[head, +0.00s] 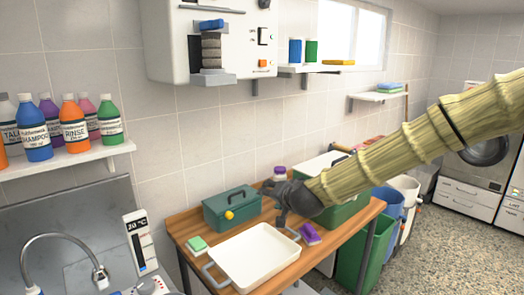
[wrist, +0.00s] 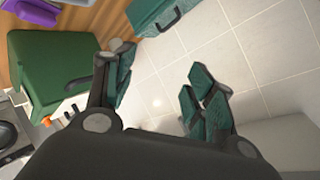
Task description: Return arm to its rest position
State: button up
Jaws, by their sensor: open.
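My arm, clad in a straw-coloured ribbed sleeve, reaches in from the right in the head view. My dark gripper (head: 274,203) is at its end, over the wooden table, just right of the green toolbox (head: 231,208). In the wrist view my gripper (wrist: 160,76) has its two green-padded fingers spread wide, with nothing between them. Tiled wall shows through the gap. Part of the toolbox (wrist: 160,12) shows at the top of the wrist view.
The wooden table (head: 190,226) holds a white tray (head: 255,255), a purple block (head: 310,234) and a green sponge (head: 196,244). A green crate (head: 345,212) stands behind my arm. A wall machine (head: 180,45) hangs above. A bottle shelf (head: 75,158) is at left.

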jog(key=s+d+f+n+g+h, duration=0.1)
jog(key=s+d+f+g, duration=0.1)
jog(key=s+f, duration=0.7)
jog(key=s+d+f+g, duration=0.2)
jog(key=s+f, duration=0.2)
jog(key=f, duration=0.9)
jog(key=s+d+f+n+g+h, duration=0.1)
jog(key=s+d+f, duration=0.1)
jog(key=s+f, duration=0.7)
jog(key=s+d+f+n+g+h, duration=0.1)
jog(key=s+d+f, duration=0.3)
jog(key=s, duration=0.6)
jog(key=s+d+f+n+g, duration=0.1)
jog(key=s+d+f+g, duration=0.2)
jog(key=s+f, duration=0.4)
jog(key=s+d+f+g+h, duration=0.1)
jog(key=s+d+f, duration=0.5)
jog(key=s, duration=0.8)
jog(key=shift+s+f+n+g+h, duration=0.2)
jog(key=shift+s+n+g+h, duration=0.15)
jog(key=shift+g, duration=0.55)
